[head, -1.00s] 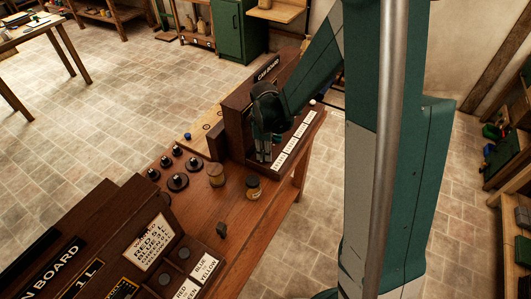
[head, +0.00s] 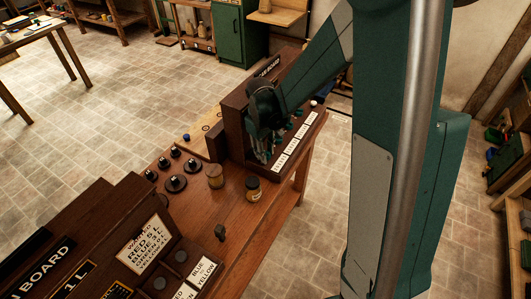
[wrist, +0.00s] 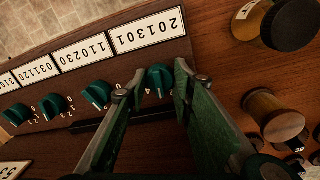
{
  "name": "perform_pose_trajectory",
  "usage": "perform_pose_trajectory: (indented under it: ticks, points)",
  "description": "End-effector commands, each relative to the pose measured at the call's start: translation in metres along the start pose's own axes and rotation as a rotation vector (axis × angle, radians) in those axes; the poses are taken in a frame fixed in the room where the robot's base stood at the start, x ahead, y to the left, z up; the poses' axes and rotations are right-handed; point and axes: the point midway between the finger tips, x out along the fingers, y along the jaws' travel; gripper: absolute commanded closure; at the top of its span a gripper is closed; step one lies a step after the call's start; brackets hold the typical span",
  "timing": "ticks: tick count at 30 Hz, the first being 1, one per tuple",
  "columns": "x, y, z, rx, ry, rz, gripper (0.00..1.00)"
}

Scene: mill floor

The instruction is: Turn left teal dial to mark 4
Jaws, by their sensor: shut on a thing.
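The dark wooden board (head: 235,100) stands on the bench and carries a row of teal dials above white number cards. The wrist view shows the row upside down. The teal dial (wrist: 160,78) at the row's right end there, by the card 201301 (wrist: 148,30), lies between my fingertips. My gripper (wrist: 150,80) is shut on it; in the head view my gripper (head: 262,158) is at the board's near end. A mark 4 shows beside this dial; its pointer is too hidden to read. The neighbouring teal dial (wrist: 97,95) is just left of my left finger.
Another board (head: 150,240) with cards stands at the lower left.

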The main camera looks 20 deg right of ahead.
Motion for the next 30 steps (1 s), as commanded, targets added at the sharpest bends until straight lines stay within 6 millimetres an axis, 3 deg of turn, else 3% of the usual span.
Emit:
perform_pose_trajectory:
  ticks: [10, 11, 12, 30]
  points:
    - [-0.0003, -0.0002, -0.0004, 0.002, 0.0, 0.0, 0.88]
    - [-0.0003, -0.0002, -0.0004, 0.001, 0.0, 0.0, 0.72]
    - [-0.0003, -0.0002, -0.0003, 0.001, 0.0, 0.0, 0.69]
    - [-0.0096, 0.0007, 0.0, 0.001, 0.0, 0.0, 0.69]
